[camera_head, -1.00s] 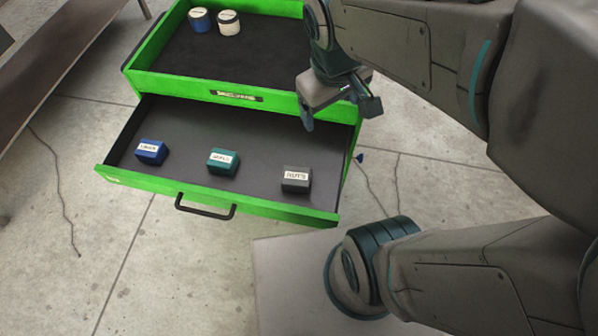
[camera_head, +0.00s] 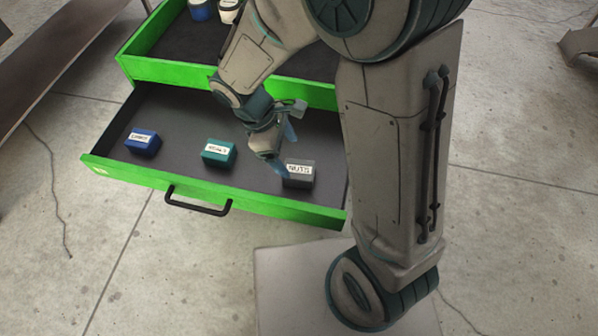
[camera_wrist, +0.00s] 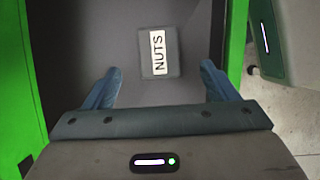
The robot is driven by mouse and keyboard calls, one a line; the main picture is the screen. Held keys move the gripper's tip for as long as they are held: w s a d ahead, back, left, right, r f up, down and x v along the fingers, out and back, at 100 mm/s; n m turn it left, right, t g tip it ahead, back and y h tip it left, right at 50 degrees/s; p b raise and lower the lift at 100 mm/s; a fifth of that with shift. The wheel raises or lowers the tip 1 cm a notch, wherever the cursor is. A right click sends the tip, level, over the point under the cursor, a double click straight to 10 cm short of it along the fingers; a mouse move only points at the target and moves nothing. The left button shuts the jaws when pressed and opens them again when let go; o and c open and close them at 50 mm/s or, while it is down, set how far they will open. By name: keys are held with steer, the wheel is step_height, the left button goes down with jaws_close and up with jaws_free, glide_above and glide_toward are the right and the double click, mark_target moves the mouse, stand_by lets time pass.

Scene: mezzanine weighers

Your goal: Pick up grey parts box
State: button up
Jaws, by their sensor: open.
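The grey parts box (camera_head: 299,174) sits at the right end of the open green drawer, its white label reading NUTS. My gripper (camera_head: 285,152) is over the drawer, close to the box's upper left in the head view. In the wrist view my gripper (camera_wrist: 160,80) is open, with nothing between its fingers. The box looks apart from both fingers.
A teal box (camera_head: 219,153) and a blue box (camera_head: 143,142) stand left in the same drawer (camera_head: 180,115).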

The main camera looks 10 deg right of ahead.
mark_target(298, 169)
steer(key=shift+x, duration=4.4)
steer(key=shift+w+a+f, duration=0.1)
steer(key=shift+w+a, duration=0.05)
steer(key=shift+a, duration=0.05)
steer(key=c, duration=1.3)
